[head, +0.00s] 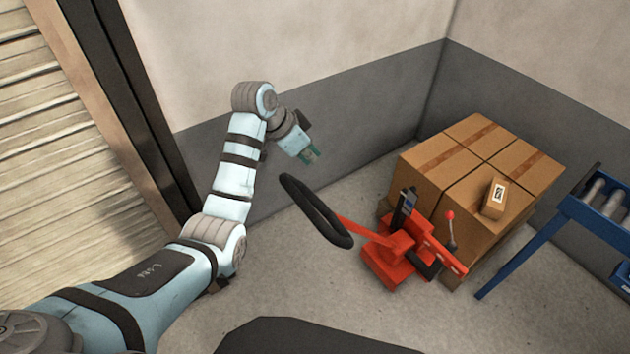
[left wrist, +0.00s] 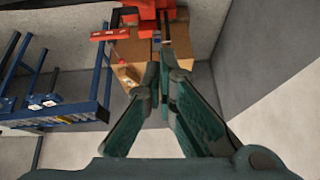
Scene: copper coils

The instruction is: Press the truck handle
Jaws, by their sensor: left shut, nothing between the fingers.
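The red pallet truck (head: 398,252) stands in front of stacked cardboard boxes. Its handle (head: 316,210) is a black loop on a red bar, tilted toward the left of the head view. My left gripper (head: 311,156) is above and beyond the handle loop, apart from it in the picture. In the left wrist view my left gripper (left wrist: 165,62) is shut with nothing held, its fingertips overlapping the boxes in the picture. Part of the red truck (left wrist: 150,12) shows at the top there; the black loop is not visible in that view. My right gripper is not in view.
Cardboard boxes (head: 425,168) are stacked behind the truck, with a small labelled box (head: 495,198) on top. A blue roller conveyor (head: 540,232) stands at the right. Grey walls meet behind the boxes. The floor (head: 300,285) left of the truck is clear.

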